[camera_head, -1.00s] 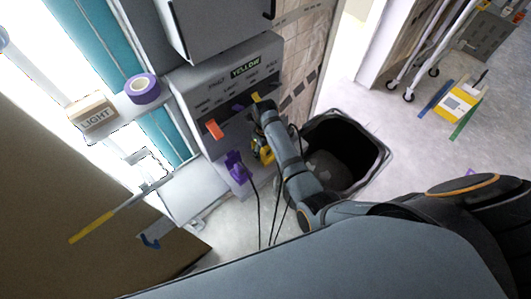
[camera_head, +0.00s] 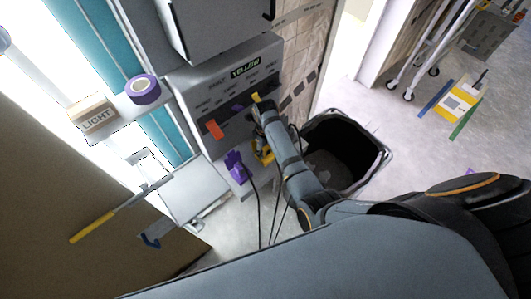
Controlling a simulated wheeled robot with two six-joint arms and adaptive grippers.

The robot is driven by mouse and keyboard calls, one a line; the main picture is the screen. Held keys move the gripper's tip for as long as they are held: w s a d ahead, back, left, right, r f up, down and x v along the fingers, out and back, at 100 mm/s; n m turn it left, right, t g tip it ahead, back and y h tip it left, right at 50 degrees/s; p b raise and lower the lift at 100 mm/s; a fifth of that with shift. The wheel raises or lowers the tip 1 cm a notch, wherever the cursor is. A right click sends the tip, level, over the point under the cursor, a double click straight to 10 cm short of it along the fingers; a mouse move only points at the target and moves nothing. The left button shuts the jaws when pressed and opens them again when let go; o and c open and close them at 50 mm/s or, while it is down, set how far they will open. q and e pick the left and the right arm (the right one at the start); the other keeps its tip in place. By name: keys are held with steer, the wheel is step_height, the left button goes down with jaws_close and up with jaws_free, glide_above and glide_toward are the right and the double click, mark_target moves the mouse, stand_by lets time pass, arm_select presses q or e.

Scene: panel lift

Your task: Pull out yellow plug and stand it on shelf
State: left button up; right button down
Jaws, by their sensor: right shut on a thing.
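The yellow plug (camera_head: 264,153) is low on the front of the grey panel, partly hidden behind my right arm. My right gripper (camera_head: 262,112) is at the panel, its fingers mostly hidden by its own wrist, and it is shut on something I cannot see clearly. A small yellow piece (camera_head: 256,97) shows just above its fingers. A purple plug (camera_head: 236,166) with a black cord sits at the lower left of the panel. A shelf (camera_head: 122,113) left of the panel holds a box and a tape roll. My left gripper is not in view.
The box marked LIGHT (camera_head: 92,116) and a purple tape roll (camera_head: 142,89) take up much of the shelf. An orange tab (camera_head: 214,129) sticks out of the panel. A black bin (camera_head: 378,158) stands right of my arm. A yellow-handled tool (camera_head: 92,226) lies at left.

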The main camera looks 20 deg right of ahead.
steer(key=shift+r, duration=3)
steer(key=shift+s+d, duration=0.1)
